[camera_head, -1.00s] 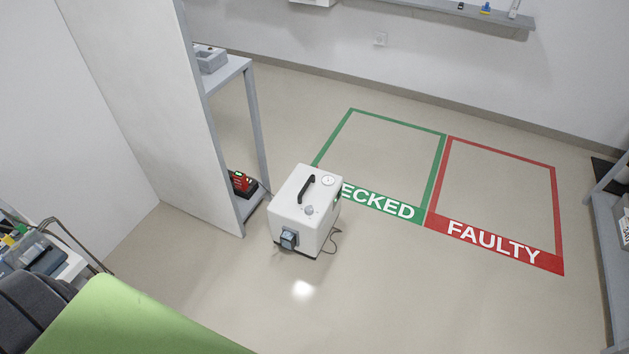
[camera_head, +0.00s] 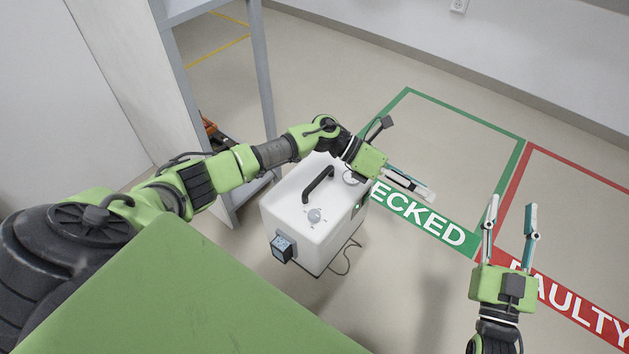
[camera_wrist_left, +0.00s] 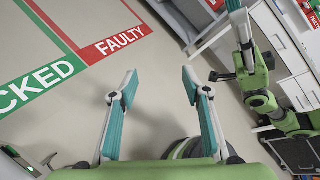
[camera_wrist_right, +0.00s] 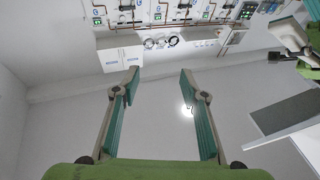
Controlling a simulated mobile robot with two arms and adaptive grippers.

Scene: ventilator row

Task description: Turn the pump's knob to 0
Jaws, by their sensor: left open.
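The pump (camera_head: 285,225) is a white box on the floor in the head view, with a black handle (camera_head: 318,184) on top. Its small round grey knob (camera_head: 315,215) is on the top face; its setting is too small to read. A round gauge is partly hidden by my left wrist. My left gripper (camera_head: 428,193) is open and empty, past the pump's right side and apart from the knob. Its open fingers show in the left wrist view (camera_wrist_left: 160,82). My right gripper (camera_head: 512,207) is open and empty, further right; its fingers show in the right wrist view (camera_wrist_right: 160,72).
A green CHECKED frame (camera_head: 465,115) and a red FAULTY frame (camera_head: 510,195) are marked on the floor. A grey shelf unit (camera_head: 262,85) stands behind the pump at the left. A cable (camera_head: 347,258) lies beside the pump. Floor in front is clear.

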